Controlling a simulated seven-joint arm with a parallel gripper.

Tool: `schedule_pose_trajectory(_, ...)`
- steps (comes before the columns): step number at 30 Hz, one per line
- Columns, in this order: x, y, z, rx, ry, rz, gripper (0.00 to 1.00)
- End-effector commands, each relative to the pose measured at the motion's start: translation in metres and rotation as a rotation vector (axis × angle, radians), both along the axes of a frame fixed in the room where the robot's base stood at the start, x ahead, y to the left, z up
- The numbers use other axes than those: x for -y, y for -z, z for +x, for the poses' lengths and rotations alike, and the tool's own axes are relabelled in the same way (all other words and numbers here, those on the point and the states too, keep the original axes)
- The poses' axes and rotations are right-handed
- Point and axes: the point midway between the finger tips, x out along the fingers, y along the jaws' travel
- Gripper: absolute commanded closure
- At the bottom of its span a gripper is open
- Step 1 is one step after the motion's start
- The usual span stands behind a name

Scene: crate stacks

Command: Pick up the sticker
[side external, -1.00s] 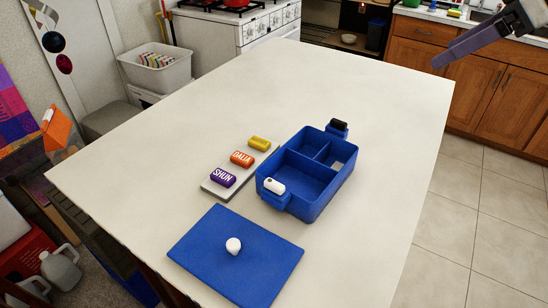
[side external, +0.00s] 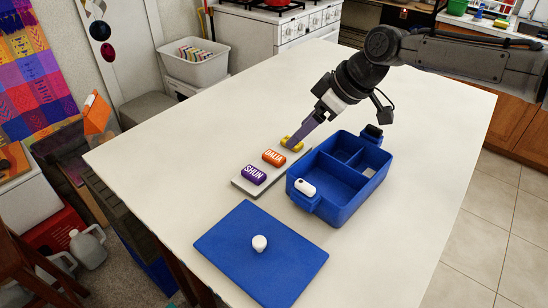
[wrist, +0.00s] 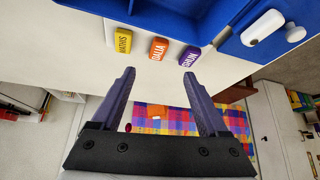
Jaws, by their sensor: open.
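Three small blocks with names on them sit in a row on a pale strip (side external: 240,184). They are yellow (side external: 287,141), orange (side external: 273,158) and purple (side external: 254,175). The wrist view shows them as yellow MATHIS (wrist: 123,40), orange DALIA (wrist: 158,49) and purple SHUN (wrist: 189,56). Which one is the sticker, I cannot tell. My gripper (side external: 298,143) is at the yellow block in the side view and partly covers it. In the wrist view my gripper (wrist: 160,74) has its fingers wide apart with nothing between them, and the blocks show beyond the tips.
A blue lid (side external: 225,250) with a white knob (side external: 259,243) lies in front. The table's back is clear.

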Motion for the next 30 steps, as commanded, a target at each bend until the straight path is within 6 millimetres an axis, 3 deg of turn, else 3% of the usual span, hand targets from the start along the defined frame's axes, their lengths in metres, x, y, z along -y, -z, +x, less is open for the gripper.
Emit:
schedule_pose_trajectory(7,-0.020,0.038,0.013,-0.001,-0.001,0.000,0.23)
schedule_pose_trajectory(15,-0.027,0.051,0.019,0.000,0.000,0.000,0.23)
schedule_pose_trajectory(25,-0.044,0.085,0.034,0.000,0.001,0.000,0.23)
schedule_pose_trajectory(30,-0.047,0.090,0.036,0.001,0.001,0.001,0.23)
